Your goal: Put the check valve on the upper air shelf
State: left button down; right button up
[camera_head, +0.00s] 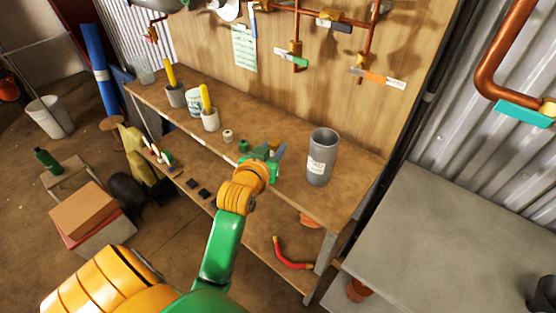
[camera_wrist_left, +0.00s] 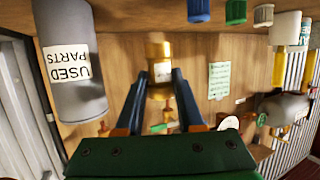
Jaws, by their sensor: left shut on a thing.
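My left gripper (camera_head: 268,152) is over the wooden bench's top board (camera_head: 262,178), near its middle, left of a grey can. In the left wrist view its two dark blue fingers (camera_wrist_left: 158,88) are shut on a brass cylinder with a pale label (camera_wrist_left: 158,55), which looks like the check valve. In the head view the arm and fingers mostly hide this piece. I cannot tell whether it touches the board. The bench has a top board and a lower board (camera_head: 205,172); no readable label shows which is the upper air shelf. My right gripper is not in view.
The grey can marked USED PARTS (camera_head: 320,160) stands just right of the gripper. Pots with yellow handles (camera_head: 210,120) stand farther left. Copper pipes (camera_head: 297,40) run along the back panel.

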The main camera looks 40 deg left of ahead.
pick_arm(q)
jog(key=f, duration=0.1)
jog(key=w+f, duration=0.1)
jog(key=f, duration=0.1)
jog(key=w+d+f, duration=0.1)
jog(key=f, duration=0.1)
jog(key=shift+w+f, duration=0.1)
jog(key=shift+f, duration=0.45)
jog(key=c, duration=0.5)
grip_release()
jog(key=shift+f, duration=0.1)
